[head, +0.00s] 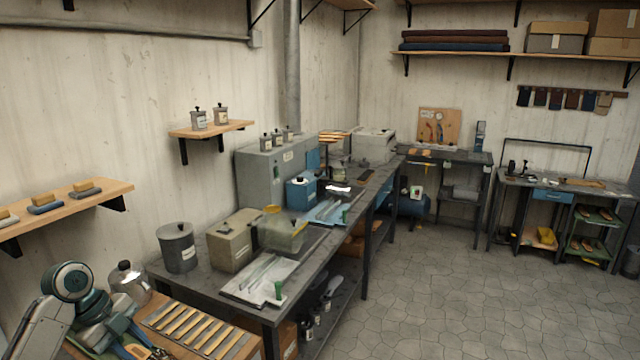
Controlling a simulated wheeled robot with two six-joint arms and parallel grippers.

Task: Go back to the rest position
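Part of my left arm (72,281) shows at the lower left of the head view, with grey links and dark teal joints. It is bent beside the front end of the workbench. I see no fingers of my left gripper. My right arm and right gripper do not show.
The long dark bench (325,262) carries a grey canister (177,247), a beige box (234,240) and a blue box (300,193). The tiled floor (440,300) is clear.

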